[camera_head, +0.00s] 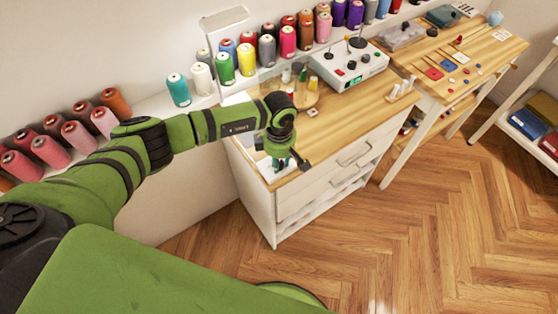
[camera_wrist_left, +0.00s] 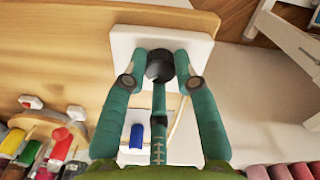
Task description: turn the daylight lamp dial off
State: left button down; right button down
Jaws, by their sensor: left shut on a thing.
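In the left wrist view, a round black dial (camera_wrist_left: 159,65) stands on a white base plate (camera_wrist_left: 125,45) near the edge of the wooden top. My left gripper (camera_wrist_left: 158,74) has one teal finger on each side of the dial and is shut on it. In the head view, my left gripper (camera_head: 279,165) points down at the near left corner of the wooden cabinet, over the white base (camera_head: 264,168). The gripper hides the dial there. A white lamp head (camera_head: 223,17) stands behind, near the wall. My right gripper is not in view.
A blue switch piece (camera_wrist_left: 137,137) sits on white just behind the dial. A white control box (camera_head: 347,66) with knobs stands farther right on the cabinet (camera_head: 320,125). Thread spools (camera_head: 246,60) line the back shelf. The wooden floor (camera_head: 400,240) in front is clear.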

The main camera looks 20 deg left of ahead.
aim_at(280, 162)
pick_arm(q)
jog(key=n+b, duration=0.1)
jog(key=n, duration=0.1)
jog(key=n+b, duration=0.1)
jog(key=n, duration=0.2)
jog(key=shift+s+d+f, duration=0.1)
jog(key=shift+d+f, duration=0.05)
jog(key=shift+d, duration=0.05)
jog(key=n+b, duration=0.1)
jog(key=n, duration=0.3)
jog(key=shift+n+b, duration=0.4)
jog(key=n+b, duration=0.1)
jog(key=n, duration=0.8)
jog(key=shift+w+a+r+n+b, duration=0.15)
jog(key=shift+w+r+n+b, duration=0.05)
jog(key=shift+n+b, duration=0.15)
jog(key=shift+n, duration=0.25)
jog(key=c, duration=1)
grip_release()
jog(key=shift+w, duration=0.1)
notch_tip(280, 162, up, 12)
